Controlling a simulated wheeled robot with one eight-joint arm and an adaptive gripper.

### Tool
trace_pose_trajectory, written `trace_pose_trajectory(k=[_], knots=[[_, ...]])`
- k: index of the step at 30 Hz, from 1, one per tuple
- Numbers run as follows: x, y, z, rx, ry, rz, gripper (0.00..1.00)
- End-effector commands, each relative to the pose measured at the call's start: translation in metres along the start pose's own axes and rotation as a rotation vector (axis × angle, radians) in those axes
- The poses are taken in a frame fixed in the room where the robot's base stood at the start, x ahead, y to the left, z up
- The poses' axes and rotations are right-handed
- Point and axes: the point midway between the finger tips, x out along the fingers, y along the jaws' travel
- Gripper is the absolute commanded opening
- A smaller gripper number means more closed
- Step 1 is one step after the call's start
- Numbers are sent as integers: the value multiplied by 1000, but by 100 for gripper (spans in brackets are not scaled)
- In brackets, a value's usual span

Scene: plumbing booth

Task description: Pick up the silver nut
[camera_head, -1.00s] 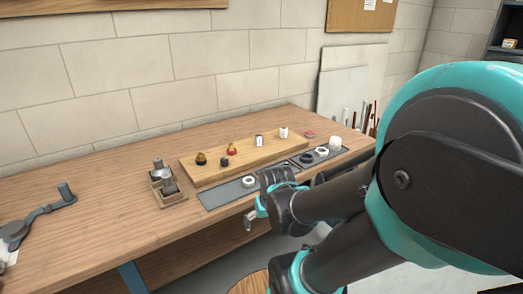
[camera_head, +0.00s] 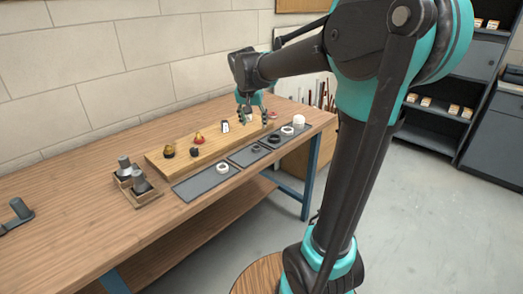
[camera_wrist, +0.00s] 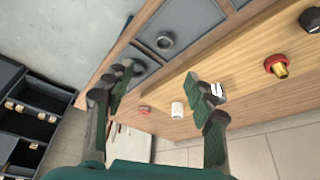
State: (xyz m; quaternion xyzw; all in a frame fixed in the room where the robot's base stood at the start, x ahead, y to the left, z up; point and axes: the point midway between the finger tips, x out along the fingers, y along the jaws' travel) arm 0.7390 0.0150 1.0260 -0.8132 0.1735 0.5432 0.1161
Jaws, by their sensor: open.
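The silver nut, a small grey ring, lies on a dark tray near the front edge of the bench in the head view (camera_head: 256,149). My gripper (camera_head: 252,118) is above the wooden board, behind and higher than the nut. In the wrist view my gripper (camera_wrist: 163,82) has its fingers spread wide, with nothing held between them.
A black ring (camera_head: 273,139), a white ring (camera_head: 287,130) and a white cap (camera_head: 299,119) lie right of the nut. Another white ring (camera_head: 222,168) lies on the left tray. The wooden board (camera_head: 183,160) carries several fittings. Metal parts in a wooden holder (camera_head: 138,198) stand left.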

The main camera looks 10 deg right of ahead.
Motion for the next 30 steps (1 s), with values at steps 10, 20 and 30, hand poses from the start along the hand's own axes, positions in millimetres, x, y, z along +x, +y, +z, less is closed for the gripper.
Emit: trace_pose_trajectory(k=[10, 20, 30], knots=[[70, 0, 0, 0, 0, 0, 55], [99, 0, 1, -2, 0, 0, 55], [140, -6, 4, -1, 0, 0, 55]])
